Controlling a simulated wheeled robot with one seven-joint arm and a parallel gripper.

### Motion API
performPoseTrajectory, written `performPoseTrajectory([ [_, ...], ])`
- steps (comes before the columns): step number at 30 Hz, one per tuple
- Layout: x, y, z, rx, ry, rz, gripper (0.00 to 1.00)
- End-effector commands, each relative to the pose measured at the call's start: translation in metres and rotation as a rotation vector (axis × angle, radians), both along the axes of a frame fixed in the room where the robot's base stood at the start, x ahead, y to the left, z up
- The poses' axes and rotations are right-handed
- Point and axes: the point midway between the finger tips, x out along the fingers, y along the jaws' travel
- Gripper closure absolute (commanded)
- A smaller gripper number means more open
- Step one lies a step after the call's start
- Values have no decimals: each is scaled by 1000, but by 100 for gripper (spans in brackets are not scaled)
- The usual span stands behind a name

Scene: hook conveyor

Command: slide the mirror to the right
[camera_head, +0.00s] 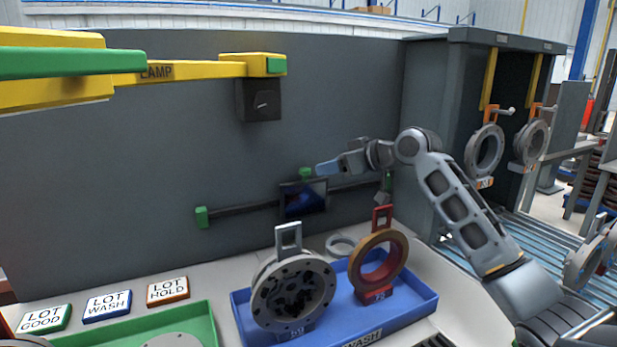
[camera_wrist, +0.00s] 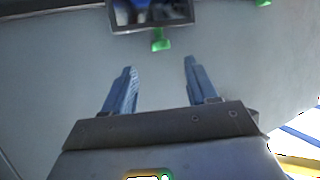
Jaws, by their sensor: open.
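The mirror (camera_head: 304,199) is a dark square panel on a dark horizontal rail (camera_head: 245,208) fixed to the grey wall. A small green tab (camera_head: 306,173) stands at its top edge. The mirror sits a little right of the rail's middle. In the wrist view the mirror (camera_wrist: 152,14) is at the top edge, partly cut off, with its green tab (camera_wrist: 160,40) beyond my fingertips and between their lines. My gripper (camera_head: 322,168) is open and empty, close to the tab on its right side in the head view. It also shows in the wrist view (camera_wrist: 160,66). Contact is not visible.
Green ends (camera_head: 201,217) mark the rail. Below, a blue tray (camera_head: 420,308) holds a grey flange (camera_head: 292,292) and a red-brown ring (camera_head: 379,265) with upright handles. A yellow lamp arm (camera_head: 200,71) hangs at upper left. The wall around the rail is clear.

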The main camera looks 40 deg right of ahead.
Motion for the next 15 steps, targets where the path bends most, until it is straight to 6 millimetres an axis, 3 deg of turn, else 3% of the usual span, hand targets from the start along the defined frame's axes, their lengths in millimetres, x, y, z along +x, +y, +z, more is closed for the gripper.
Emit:
performPoseTrajectory([
  [15, 61, 7, -25, -1, 2, 1, 42],
])
